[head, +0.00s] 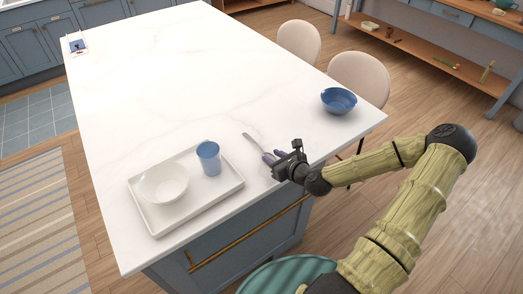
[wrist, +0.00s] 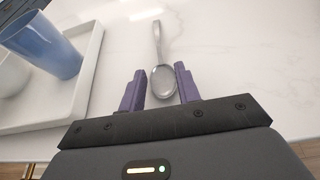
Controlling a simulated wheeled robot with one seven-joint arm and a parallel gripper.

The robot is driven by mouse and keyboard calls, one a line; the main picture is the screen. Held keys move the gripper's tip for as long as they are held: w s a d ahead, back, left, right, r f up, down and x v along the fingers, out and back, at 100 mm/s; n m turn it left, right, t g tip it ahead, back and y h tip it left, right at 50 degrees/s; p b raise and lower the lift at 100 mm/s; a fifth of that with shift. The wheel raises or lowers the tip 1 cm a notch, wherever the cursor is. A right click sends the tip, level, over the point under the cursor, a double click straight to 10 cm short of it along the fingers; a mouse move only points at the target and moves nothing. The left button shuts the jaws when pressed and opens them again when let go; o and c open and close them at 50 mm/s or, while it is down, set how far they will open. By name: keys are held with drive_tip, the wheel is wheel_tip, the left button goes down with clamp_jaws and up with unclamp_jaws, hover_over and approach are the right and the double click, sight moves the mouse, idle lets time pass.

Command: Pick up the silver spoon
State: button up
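The silver spoon (wrist: 162,77) lies on the white countertop. In the wrist view its bowl is nearest my gripper and its handle points away. In the head view the spoon (head: 252,140) shows just beyond my gripper, partly hidden by it. My gripper (wrist: 159,88) is open, with its two purple fingers apart. The spoon's bowl shows between the fingers with a gap on each side; I cannot tell the height of the fingers above the counter. In the head view my gripper (head: 268,157) is over the counter near its front edge.
A white tray (head: 154,218) stands left of my gripper, holding a white bowl (head: 163,184) and a blue cup (head: 208,158). A blue bowl (head: 339,101) sits at the right edge of the counter (head: 200,80). Two beige chairs (head: 359,77) stand beyond that edge. The counter's middle is clear.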

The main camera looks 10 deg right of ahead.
sight(262, 150)
drive_tip(key=shift+w+a+f+p, duration=0.1)
drive_tip(key=shift+w+a+p, duration=0.2)
drive_tip(key=shift+w, duration=0.25)
drive_tip(key=p+x, duration=0.1)
drive_tip(key=x, duration=0.3)
drive_tip(key=shift+d, duration=0.1)
clamp_jaws()
